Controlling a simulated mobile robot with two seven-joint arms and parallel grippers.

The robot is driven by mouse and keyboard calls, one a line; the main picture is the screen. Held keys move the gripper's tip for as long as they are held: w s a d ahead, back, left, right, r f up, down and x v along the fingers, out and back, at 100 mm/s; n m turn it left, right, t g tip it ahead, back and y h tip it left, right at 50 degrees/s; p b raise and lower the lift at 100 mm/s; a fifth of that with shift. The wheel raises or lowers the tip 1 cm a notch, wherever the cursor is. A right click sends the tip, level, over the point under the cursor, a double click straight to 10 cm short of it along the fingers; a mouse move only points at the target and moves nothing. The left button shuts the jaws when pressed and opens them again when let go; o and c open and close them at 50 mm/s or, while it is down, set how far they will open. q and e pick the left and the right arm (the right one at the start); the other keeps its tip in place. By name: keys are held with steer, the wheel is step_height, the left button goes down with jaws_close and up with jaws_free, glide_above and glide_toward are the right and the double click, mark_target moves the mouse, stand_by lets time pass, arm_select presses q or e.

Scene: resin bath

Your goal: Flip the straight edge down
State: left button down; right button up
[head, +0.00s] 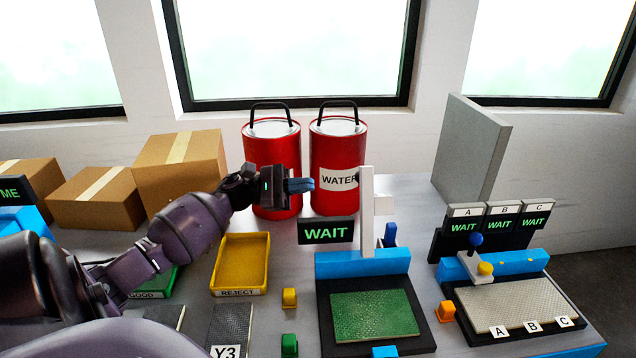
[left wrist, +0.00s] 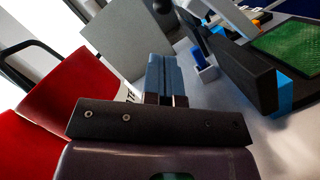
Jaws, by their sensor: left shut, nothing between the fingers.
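The straight edge is a white bar (head: 367,205) that stands upright at the back of the blue-backed station with the green textured panel (head: 374,315). A blue knob (head: 390,236) sits just right of its foot. My left gripper (head: 312,185) is shut and empty. It is to the left of the bar, near its upper part, in front of the red drums, with a visible gap between. In the left wrist view its blue fingertips (left wrist: 164,64) are together. The green panel shows at the top right there (left wrist: 288,48). My right gripper is in neither view.
A "WAIT" sign (head: 325,231) stands left of the bar, below my gripper. Two red drums (head: 338,145) are behind it. A yellow tray (head: 241,262) and cardboard boxes (head: 180,170) are to the left. A second station (head: 520,305) and a grey panel (head: 470,145) are right.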

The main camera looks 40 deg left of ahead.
arm_select(q)
steer(key=p+x, duration=0.1)
steer(key=x, duration=0.7)
steer(key=shift+w+d+r, duration=0.15)
steer(key=shift+w+d, duration=0.1)
steer(key=shift+d, duration=0.05)
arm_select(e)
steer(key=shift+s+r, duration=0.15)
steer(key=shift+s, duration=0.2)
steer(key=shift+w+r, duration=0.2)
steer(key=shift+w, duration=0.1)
